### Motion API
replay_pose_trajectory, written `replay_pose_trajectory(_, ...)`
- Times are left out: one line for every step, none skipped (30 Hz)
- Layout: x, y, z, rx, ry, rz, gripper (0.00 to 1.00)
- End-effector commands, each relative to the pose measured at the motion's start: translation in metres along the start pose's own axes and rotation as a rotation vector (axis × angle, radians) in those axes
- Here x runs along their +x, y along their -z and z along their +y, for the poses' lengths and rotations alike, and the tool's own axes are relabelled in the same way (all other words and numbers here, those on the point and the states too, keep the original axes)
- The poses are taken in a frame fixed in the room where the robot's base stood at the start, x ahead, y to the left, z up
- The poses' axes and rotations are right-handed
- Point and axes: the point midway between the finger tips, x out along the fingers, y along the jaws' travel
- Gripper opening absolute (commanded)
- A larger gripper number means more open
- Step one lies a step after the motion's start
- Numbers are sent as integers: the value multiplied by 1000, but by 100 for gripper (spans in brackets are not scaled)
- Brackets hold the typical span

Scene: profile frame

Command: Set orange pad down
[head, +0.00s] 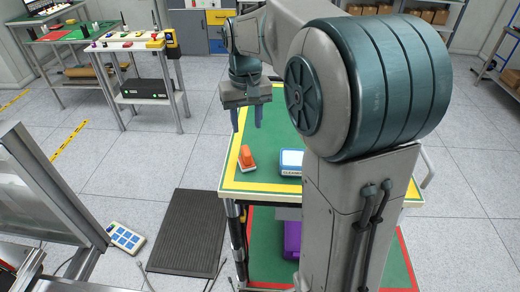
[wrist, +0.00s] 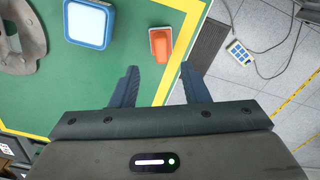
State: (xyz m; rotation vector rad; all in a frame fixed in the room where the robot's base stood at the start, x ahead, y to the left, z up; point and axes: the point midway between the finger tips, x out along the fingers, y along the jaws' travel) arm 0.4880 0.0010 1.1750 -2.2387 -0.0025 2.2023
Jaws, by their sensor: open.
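The orange pad (head: 246,156) lies on the green table top (head: 252,178) near its left yellow edge. In the wrist view the orange pad (wrist: 159,46) rests on the table with a pale base edge showing, beside the yellow border. My gripper (head: 246,120) hangs above the table's far left part, with its fingers pointing down. In the wrist view my gripper (wrist: 157,80) is open, with nothing between its two blue fingers. The pad lies beyond the fingertips there, apart from them.
A blue-framed box with a white top (head: 291,162) stands right of the pad; it also shows in the wrist view (wrist: 90,22). A dark mat (head: 190,230) and a keypad (head: 126,238) lie on the floor to the left. A purple object (head: 292,240) is on the lower shelf.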

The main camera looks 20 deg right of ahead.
Motion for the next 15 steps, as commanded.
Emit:
replay_pose_trajectory(-4,-11,0,0,2,17,41)
replay_pose_trajectory(-5,-18,0,0,3,27,41)
replay_pose_trajectory(-7,-29,0,0,4,42,41)
replay_pose_trajectory(-8,-37,0,-1,5,55,41)
replay_pose_trajectory(-8,-46,0,-1,6,67,41)
replay_pose_trajectory(-8,-58,0,-2,6,85,41)
replay_pose_trajectory(-8,-67,0,-2,7,97,41)
replay_pose_trajectory(-8,-75,0,-2,7,110,41)
replay_pose_trajectory(-6,-87,0,-2,7,126,41)
replay_pose_trajectory(-5,-96,0,-2,7,139,41)
replay_pose_trajectory(-4,-104,0,-2,7,151,41)
replay_pose_trajectory(-1,-116,0,-3,7,169,41)
replay_pose_trajectory(1,-124,0,-3,6,181,41)
replay_pose_trajectory(3,-133,0,-3,5,194,41)
replay_pose_trajectory(6,-143,0,-4,4,210,41)
